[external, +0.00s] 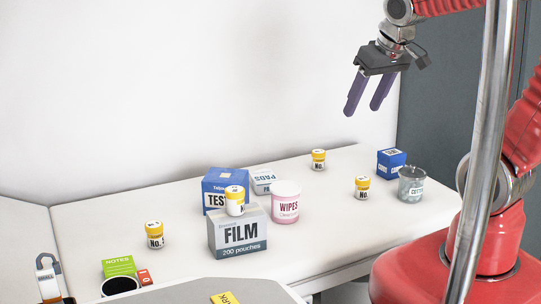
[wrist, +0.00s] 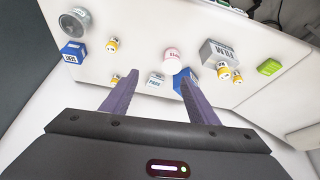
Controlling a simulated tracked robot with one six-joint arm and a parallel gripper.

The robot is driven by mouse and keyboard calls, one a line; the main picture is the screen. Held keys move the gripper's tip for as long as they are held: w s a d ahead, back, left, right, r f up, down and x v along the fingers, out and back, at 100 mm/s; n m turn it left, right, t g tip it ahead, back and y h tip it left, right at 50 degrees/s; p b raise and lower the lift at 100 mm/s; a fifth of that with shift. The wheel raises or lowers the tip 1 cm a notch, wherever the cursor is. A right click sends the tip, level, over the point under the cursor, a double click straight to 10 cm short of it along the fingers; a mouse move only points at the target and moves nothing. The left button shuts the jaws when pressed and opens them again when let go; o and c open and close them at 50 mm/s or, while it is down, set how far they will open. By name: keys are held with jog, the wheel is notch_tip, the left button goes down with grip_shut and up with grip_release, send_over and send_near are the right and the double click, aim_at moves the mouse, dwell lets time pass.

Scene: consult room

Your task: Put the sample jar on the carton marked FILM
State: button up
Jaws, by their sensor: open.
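The grey-and-white FILM carton (external: 238,235) stands near the front of the bench and also shows in the wrist view (wrist: 214,50). A yellow-lidded jar (external: 235,203) appears to stand upright on its top. Similar yellow-lidded jars stand left of the carton (external: 155,235), at the back (external: 318,160) and towards the right (external: 362,188). Their labels read "NO."; the full text is too small to tell which is the sample jar. My gripper (external: 363,110) is open and empty, high above the back of the bench. Its two purple fingers (wrist: 159,76) frame the wrist view.
A blue TEST carton (external: 214,190) stands behind FILM, partly hidden by it, with a white PADS box (external: 264,180) behind. A pink WIPES tub (external: 286,203) is right of FILM. A blue box (external: 391,162) and grey tub (external: 411,184) stand at right. The right-centre bench is fairly clear.

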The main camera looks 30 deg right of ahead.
jog(key=s+d+r+m, duration=0.1)
jog(key=s+d, duration=0.4)
jog(key=s, duration=0.2)
jog(key=shift+d+h, duration=0.25)
jog(key=shift+h, duration=0.05)
jog(key=shift+o, duration=0.7)
